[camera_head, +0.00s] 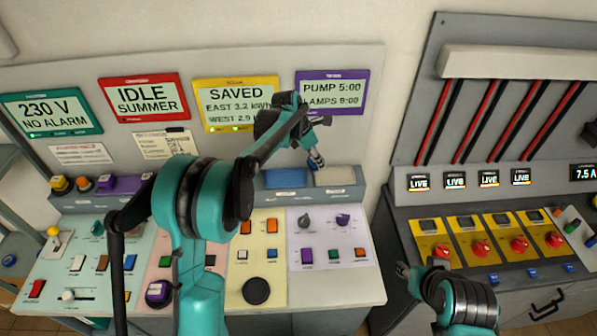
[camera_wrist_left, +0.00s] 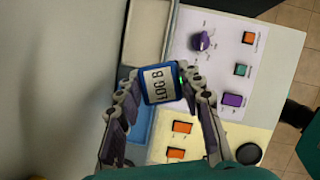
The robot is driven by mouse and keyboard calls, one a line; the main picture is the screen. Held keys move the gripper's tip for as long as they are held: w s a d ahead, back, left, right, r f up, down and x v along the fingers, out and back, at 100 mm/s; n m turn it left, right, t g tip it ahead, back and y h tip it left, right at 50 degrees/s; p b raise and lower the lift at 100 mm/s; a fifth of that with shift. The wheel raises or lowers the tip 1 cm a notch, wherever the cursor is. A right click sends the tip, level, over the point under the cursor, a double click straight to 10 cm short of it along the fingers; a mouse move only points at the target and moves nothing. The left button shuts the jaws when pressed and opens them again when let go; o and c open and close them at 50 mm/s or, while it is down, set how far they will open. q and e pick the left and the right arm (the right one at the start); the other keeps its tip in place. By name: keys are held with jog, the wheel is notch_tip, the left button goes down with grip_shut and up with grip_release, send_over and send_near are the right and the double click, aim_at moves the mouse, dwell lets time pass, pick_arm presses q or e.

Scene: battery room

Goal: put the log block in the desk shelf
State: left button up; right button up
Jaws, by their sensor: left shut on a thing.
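The log block (camera_wrist_left: 163,84) is blue with a white face lettered "LOG B", between the fingers of my left gripper (camera_wrist_left: 160,95) in the left wrist view. In the head view my left gripper (camera_head: 312,140) points down over the back of the desk, with the block (camera_head: 316,160) small and partly hidden at its tips. It is held in front of the back panel, above the desk shelf (camera_head: 322,200), near its blue and pale bays. My right gripper (camera_head: 420,270) is low at the right, before the yellow switches; its fingers are too unclear to judge.
The shelf has a blue bay (camera_head: 285,178) and a pale bay (camera_head: 335,175). A purple-framed screen (camera_head: 332,92) hangs on the panel behind. The sloped desk (camera_head: 335,290) carries knobs and buttons. A second console with red knobs (camera_head: 480,248) stands at the right.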

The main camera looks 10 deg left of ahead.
pick_arm(q)
jog(key=w+a+f, duration=0.1)
jog(key=a+f, duration=0.1)
jog(key=a, duration=0.1)
jog(key=a+f, duration=0.2)
jog(key=a, duration=0.2)
jog(key=w+a+f, duration=0.1)
jog(key=a+f, duration=0.1)
jog(key=a, duration=0.2)
jog(key=shift+w+f+b, duration=0.3)
jog(key=shift+w+f, duration=0.05)
jog(key=shift+f, duration=0.05)
jog(key=shift+a+f, duration=0.1)
jog(key=shift+f, duration=1.95)
jog(key=shift+b, duration=0.3)
jog(key=o, duration=1.3)
jog(key=shift+f, duration=0.15)
jog(key=shift+r, duration=0.2)
